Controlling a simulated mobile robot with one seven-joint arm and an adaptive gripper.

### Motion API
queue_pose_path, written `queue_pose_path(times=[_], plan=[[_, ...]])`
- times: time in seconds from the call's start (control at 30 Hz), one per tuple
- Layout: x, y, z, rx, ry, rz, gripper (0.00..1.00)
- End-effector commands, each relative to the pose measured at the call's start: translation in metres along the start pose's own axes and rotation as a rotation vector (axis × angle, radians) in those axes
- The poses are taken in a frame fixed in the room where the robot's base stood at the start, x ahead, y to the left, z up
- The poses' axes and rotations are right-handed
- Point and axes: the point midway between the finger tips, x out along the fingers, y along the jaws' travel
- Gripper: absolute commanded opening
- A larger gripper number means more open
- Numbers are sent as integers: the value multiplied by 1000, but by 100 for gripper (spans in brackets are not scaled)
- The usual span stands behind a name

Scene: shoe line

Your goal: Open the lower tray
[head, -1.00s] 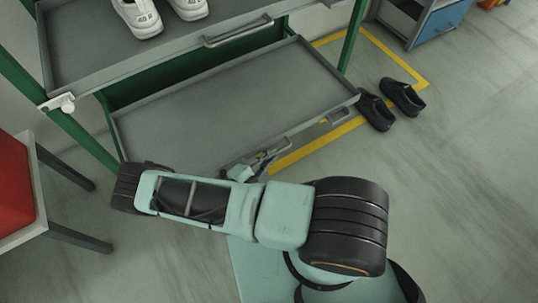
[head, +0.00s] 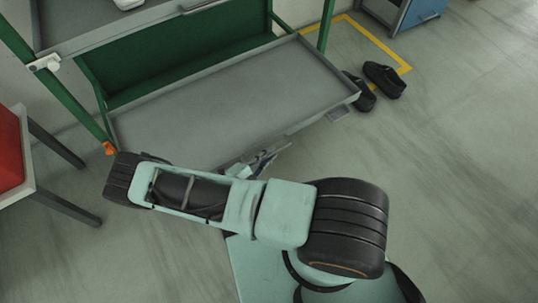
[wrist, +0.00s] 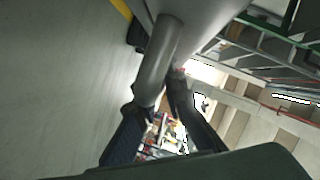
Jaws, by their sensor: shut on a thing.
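The lower tray (head: 200,105) is a wide, shallow, empty grey tray in the green rack. In the head view it stands out well forward of the upper tray (head: 100,36), with the green back panel (head: 190,65) showing behind it. My gripper (head: 262,162) is at the tray's front edge, partly hidden by my arm. In the wrist view, the grey handle bar (wrist: 158,62) runs down between the dark fingers of my gripper (wrist: 160,112), which are shut on it. The exact finger contact is hard to see.
A white shoe (head: 128,4) sits on the upper tray. Black shoes (head: 384,80) lie on the floor right of the lower tray, close to its corner. A table with a red top (head: 10,150) stands at the left.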

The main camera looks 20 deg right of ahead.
Motion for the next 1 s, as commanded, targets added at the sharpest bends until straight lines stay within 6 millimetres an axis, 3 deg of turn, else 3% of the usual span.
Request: queue_pose_path(times=[0.63,0.67,0.8,1.0], plan=[[-2,1,2,0,-5,2,0],[-2,1,2,0,-5,2,13],[-1,0,1,0,-3,1,27],[0,0,1,0,-2,1,27]])
